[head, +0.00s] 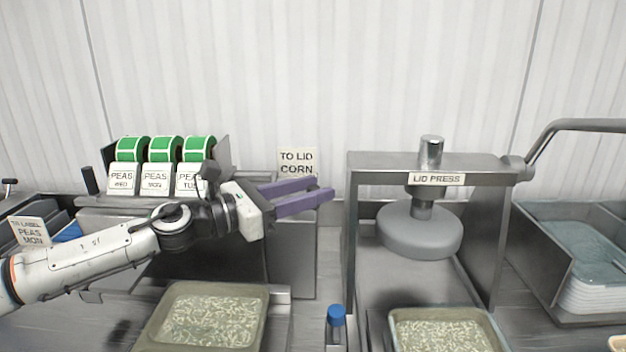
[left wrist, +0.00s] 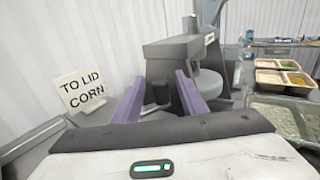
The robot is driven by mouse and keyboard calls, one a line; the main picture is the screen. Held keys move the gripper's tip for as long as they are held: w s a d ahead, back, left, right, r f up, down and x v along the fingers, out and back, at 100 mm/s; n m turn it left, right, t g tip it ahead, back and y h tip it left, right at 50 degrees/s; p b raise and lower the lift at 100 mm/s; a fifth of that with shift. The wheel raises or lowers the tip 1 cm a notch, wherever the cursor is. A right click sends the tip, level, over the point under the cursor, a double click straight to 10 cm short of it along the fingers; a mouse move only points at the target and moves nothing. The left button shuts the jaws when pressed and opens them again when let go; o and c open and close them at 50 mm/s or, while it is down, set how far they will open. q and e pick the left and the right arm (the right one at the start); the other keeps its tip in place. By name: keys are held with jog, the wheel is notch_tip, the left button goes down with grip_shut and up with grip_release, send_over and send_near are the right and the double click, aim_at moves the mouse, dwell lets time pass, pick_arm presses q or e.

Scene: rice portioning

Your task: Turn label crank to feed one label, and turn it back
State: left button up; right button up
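The label dispenser (head: 225,150) stands at the left in the head view, with three green label rolls (head: 164,149) and white cards reading PEAS in front. An upright black handle (head: 88,180) shows at its left end; I cannot tell whether it is the label crank. My left gripper (head: 325,188) has purple fingers set apart and pointing right, beyond the dispenser's right end, by the TO LID CORN sign. My right gripper is out of view.
The lid press (head: 420,230) stands right of my left gripper. The TO LID CORN sign (head: 297,162) is behind it. Rice trays (head: 205,318) (head: 445,332) and a blue-capped bottle (head: 336,318) are in front. A metal basin (head: 545,265) is at the right.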

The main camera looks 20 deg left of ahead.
pick_arm(q)
jog(key=shift+w+d, duration=0.3)
jog(key=shift+w, duration=0.1)
jog(key=shift+c, duration=0.3)
grip_shut()
